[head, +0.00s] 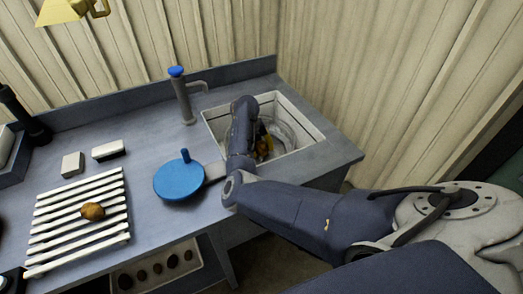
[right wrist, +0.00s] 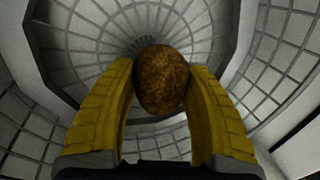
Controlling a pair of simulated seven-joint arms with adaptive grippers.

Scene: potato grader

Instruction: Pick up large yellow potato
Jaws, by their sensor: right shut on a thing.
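My right gripper (head: 262,146) reaches down into the square sink basin (head: 296,106). In the right wrist view its yellow fingers (right wrist: 162,108) are shut on a brown, rounded potato (right wrist: 162,80), one finger on each side. The held potato also shows in the head view as a small brown patch (head: 265,149), partly hidden by my arm. A second, golden-brown potato (head: 92,211) lies on the white slatted rack at the left. The left gripper is not in view.
The white slatted rack (head: 110,190) lies on the grey counter. A blue round lid with a knob (head: 180,180) sits beside the basin. A tap with a blue top (head: 182,98) stands behind. Two small pale blocks (head: 72,164) lie near the rack. Several dark lumps sit in a tray (head: 140,258) below.

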